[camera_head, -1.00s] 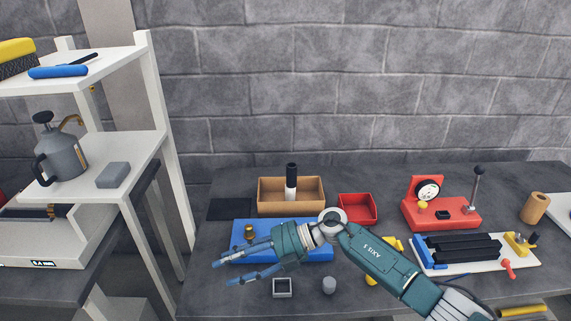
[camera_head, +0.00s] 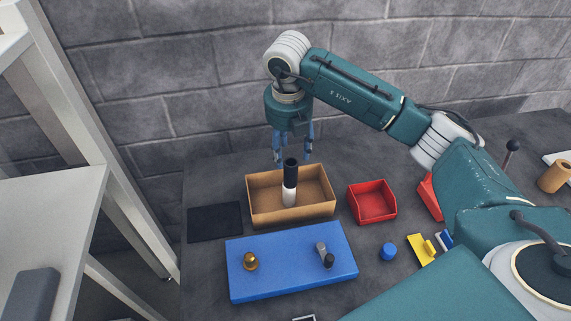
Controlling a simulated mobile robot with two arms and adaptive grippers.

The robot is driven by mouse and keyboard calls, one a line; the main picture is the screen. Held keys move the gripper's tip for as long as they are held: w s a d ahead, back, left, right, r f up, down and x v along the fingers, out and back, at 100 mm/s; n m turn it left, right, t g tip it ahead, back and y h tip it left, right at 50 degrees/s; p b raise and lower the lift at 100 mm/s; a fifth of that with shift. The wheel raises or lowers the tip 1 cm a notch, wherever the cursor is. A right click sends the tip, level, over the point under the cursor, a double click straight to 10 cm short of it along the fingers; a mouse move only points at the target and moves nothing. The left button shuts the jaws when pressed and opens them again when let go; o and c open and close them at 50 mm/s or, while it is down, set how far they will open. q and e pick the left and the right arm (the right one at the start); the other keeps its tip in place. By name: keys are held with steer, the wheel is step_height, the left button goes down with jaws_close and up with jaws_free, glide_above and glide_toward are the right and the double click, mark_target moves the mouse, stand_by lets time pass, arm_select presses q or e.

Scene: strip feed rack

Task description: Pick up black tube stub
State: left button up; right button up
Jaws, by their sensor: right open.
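The black tube stub (camera_head: 290,171) is a dark upright cylinder on top of a white post (camera_head: 289,195), which stands in a brown open box (camera_head: 311,215) on the dark bench. My right gripper (camera_head: 293,158) points down with its blue fingers apart, one to each side of the stub's upper end in the picture. No contact is visible, and the depth between the fingers and the stub is hard to judge. My left gripper does not show.
A blue plate (camera_head: 290,278) with a brass knob and small grey and black parts lies in front of the box. A red bin (camera_head: 372,204) stands to its right, a black mat (camera_head: 214,222) to its left. A white shelf frame (camera_head: 85,130) rises at left.

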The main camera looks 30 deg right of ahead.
mark_target(291, 170)
step_height(291, 170, down, 3)
steer(key=shift+s+d+f+p, duration=0.1)
steer(key=shift+d+p, duration=0.05)
steer(key=shift+p, duration=0.2)
steer(key=f+p, duration=0.2)
steer(key=f, duration=0.3)
steer(key=shift+w+d+p, duration=0.15)
steer(key=shift+w+p, duration=0.1)
steer(key=shift+p, duration=0.15)
steer(key=shift+f, duration=0.25)
steer(key=c, duration=0.7)
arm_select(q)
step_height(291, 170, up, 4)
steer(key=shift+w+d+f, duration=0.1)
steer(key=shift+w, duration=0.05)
arm_select(e)
jaws_close()
steer(key=shift+w, duration=0.1)
